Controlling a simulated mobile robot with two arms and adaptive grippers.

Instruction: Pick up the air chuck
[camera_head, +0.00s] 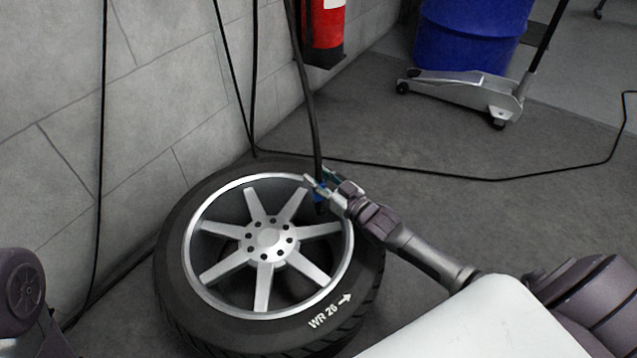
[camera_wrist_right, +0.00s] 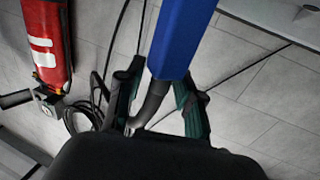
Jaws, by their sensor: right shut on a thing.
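My right gripper (camera_head: 322,184) is shut on the air chuck. In the right wrist view its two fingers (camera_wrist_right: 158,95) stand on either side of the blue body. The jaws hide part of the chuck in the head view. My left gripper is out of view.
A wheel with a silver rim and black tyre (camera_head: 268,238) lies flat below the right gripper. A red fire extinguisher (camera_head: 323,33) hangs by the grey wall. A blue drum (camera_head: 468,35) and a floor jack (camera_head: 470,90) stand at the back right. Black cable crosses the open floor.

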